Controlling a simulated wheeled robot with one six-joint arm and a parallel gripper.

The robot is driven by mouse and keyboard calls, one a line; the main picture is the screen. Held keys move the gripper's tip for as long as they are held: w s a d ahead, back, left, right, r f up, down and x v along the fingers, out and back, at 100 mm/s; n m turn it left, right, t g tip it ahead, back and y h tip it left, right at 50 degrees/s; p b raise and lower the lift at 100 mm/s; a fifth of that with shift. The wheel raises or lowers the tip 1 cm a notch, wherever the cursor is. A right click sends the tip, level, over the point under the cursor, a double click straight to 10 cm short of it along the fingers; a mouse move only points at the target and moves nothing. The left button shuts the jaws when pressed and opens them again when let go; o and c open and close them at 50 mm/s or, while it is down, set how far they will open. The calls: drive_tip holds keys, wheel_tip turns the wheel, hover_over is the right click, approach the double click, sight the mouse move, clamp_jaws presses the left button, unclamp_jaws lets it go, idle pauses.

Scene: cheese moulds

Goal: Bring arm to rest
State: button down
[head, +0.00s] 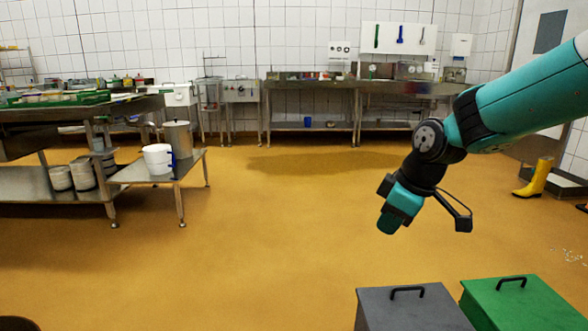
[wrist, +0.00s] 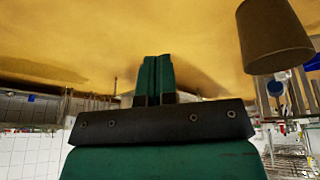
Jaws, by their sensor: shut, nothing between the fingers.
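My teal and black arm reaches in from the right edge of the head view and bends down at the wrist. My gripper (head: 392,219) hangs in open air above the orange floor, apart from every surface. In the wrist view its two teal fingers (wrist: 154,77) lie side by side, shut with nothing between them. The wrist view appears upside down, with the floor at the top and the tiled wall at the bottom.
Grey (head: 420,309) and green (head: 522,304) lidded bins stand at the lower right. A steel table (head: 190,165) on the left bears a white bucket (head: 157,158) and a metal pot (head: 178,139). A yellow boot (head: 537,177) stands at right. The middle floor is clear.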

drive_tip(key=s+a+r+m+g+y, duration=0.1)
drive_tip(key=s+a+m, duration=0.1)
drive_tip(key=s, duration=1.2)
drive_tip(key=s+a+r+m+g, duration=0.1)
drive_tip(key=s+r+m+g, duration=0.15)
drive_tip(key=s, duration=1.05)
wheel_tip(320, 180, up, 28)
drive_tip(key=p, duration=2.9)
drive_tip(key=shift+s+r+t, duration=0.2)
drive_tip(key=shift+s+t, duration=0.1)
drive_tip(key=shift+t, duration=0.15)
